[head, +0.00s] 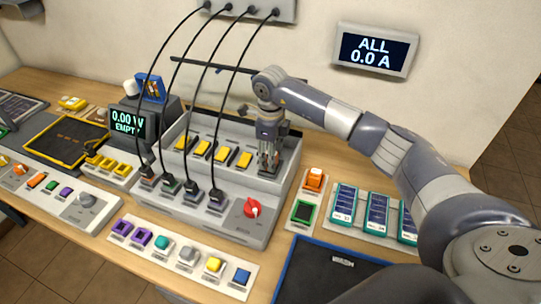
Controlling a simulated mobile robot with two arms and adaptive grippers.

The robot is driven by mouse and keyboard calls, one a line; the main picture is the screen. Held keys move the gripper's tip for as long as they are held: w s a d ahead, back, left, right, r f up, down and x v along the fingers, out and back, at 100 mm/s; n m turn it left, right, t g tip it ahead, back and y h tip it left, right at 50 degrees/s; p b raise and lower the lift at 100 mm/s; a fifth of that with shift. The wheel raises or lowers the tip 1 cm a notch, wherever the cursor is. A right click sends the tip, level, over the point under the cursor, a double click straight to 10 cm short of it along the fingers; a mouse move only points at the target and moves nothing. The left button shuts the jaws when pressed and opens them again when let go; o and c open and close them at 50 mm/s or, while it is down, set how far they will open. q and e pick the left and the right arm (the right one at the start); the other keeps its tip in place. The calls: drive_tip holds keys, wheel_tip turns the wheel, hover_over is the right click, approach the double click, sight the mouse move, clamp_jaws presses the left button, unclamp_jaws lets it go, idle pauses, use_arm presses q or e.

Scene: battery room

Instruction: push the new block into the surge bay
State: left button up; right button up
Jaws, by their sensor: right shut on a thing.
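My right gripper (268,160) reaches down from above into the right end of the grey rack (262,236). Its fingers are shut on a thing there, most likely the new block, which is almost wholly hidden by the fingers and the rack. I cannot tell how deep it sits or which label its bay bears. Several yellow parts (203,149) stand in a row in the rack to the left of the gripper. A red knob (251,208) is on the rack's front right. My left gripper is not in view.
Black cables (233,80) hang from the wall box to plugs along the rack's front. A small display (127,123) reads "0.00 V EMPTY"; the wall display (373,50) reads "ALL 0.0 A". A blue-edged dark mat (310,268) lies in front.

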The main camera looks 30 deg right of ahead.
drive_tip(key=shift+f+b, duration=0.5)
drive_tip(key=shift+f, duration=0.1)
drive_tip(key=o, duration=0.9)
drive_tip(key=shift+r+p, duration=3.25)
drive_tip(key=shift+r, duration=2.3)
drive_tip(key=shift+f, duration=0.1)
